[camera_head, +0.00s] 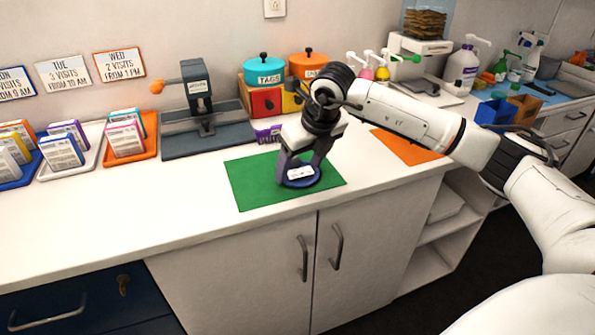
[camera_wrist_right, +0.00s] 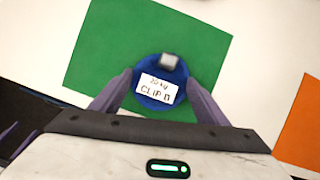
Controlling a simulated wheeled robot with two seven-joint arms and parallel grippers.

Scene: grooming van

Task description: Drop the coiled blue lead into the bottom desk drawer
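The coiled blue lead (camera_head: 301,178) is a flat round coil on a green mat (camera_head: 253,181) on the white counter. The right wrist view shows the lead (camera_wrist_right: 160,82) with a white label and a grey metal clip at its far edge. My right gripper (camera_head: 300,164) points down over it, with one finger (camera_wrist_right: 115,92) at each side of the coil. The fingers are apart by about the coil's width; I cannot see whether they press on it. A dark blue drawer front (camera_head: 85,304) at the lower left is closed; lower drawers are out of frame.
A grey clamp stand (camera_head: 205,122), trays of boxes (camera_head: 131,143) and lidded pots (camera_head: 263,70) stand along the back. An orange mat (camera_head: 409,147) lies right of the green one. The counter's left front is clear. Cupboard doors (camera_head: 235,268) below are closed.

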